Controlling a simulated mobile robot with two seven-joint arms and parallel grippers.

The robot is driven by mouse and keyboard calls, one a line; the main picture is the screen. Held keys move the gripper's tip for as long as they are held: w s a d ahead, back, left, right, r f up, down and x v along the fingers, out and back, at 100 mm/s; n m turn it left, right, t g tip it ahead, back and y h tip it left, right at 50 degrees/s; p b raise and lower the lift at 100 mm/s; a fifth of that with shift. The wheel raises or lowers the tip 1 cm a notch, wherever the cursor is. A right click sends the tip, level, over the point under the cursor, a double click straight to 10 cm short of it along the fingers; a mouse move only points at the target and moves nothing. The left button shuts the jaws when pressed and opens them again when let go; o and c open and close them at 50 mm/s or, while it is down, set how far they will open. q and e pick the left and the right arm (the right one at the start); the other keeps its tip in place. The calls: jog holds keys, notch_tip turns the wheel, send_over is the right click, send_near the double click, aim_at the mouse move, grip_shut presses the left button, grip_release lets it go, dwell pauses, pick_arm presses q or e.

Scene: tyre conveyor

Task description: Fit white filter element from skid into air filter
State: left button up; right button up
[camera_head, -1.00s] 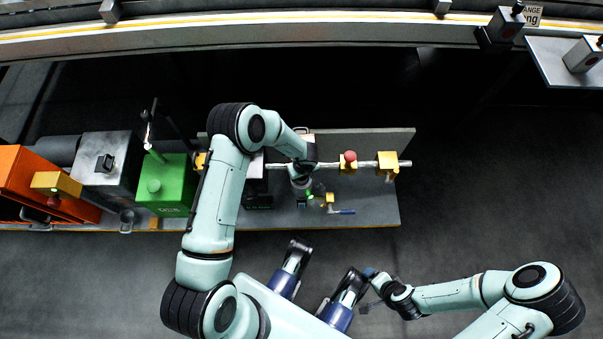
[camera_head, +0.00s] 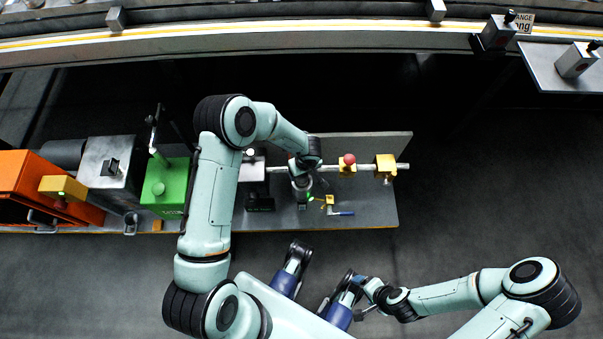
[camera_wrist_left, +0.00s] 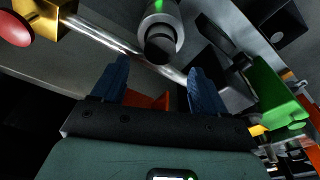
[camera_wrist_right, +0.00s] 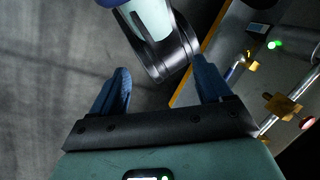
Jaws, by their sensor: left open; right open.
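My left gripper (camera_wrist_left: 157,75) is open and empty in the left wrist view. A pale grey cylinder with a dark end (camera_wrist_left: 160,25) shows just beyond its fingertips, apart from them. I cannot tell whether this is the air filter or the white filter element. In the head view my left wrist hangs over the middle of the skid (camera_head: 365,212), hiding its fingers and part of the fittings below. No white element can be made out for sure. My right gripper (camera_wrist_right: 160,85) is open and empty, off the skid's front edge, at the lower right of the head view.
On the skid stand a green box (camera_head: 168,185), a grey box (camera_head: 108,172) and an orange unit (camera_head: 20,182). A pipe (camera_head: 330,168) carries yellow fittings and a red knob (camera_head: 349,159). A blue-handled valve (camera_head: 338,211) lies in front. The conveyor edge (camera_head: 300,30) runs behind.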

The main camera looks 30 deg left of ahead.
pick_arm(q)
notch_tip(320, 180, up, 4)
jog(key=p, duration=0.1)
jog(key=s+d+f+m, duration=0.1)
jog(key=s+f+m, duration=0.3)
jog(key=s+f, duration=0.45)
jog(key=s+d+m+h, duration=0.1)
jog(key=s+d, duration=0.3)
jog(key=s, duration=0.4)
jog(key=s+d+r+m+g+h, duration=0.1)
jog(key=s+d+h, duration=0.3)
jog(key=s, duration=0.5)
jog(key=shift+d+m, duration=0.15)
jog(key=shift+m, duration=0.15)
pick_arm(e)
jog(key=shift+s+a+r+g, duration=0.2)
jog(key=shift+s+a+r, duration=0.05)
jog(key=shift+s+r, duration=0.3)
jog(key=shift+s+a+r+g, duration=0.2)
jog(key=shift+s+r, duration=0.2)
jog(key=shift+s, duration=0.2)
pick_arm(q)
jog(key=shift+r, duration=0.1)
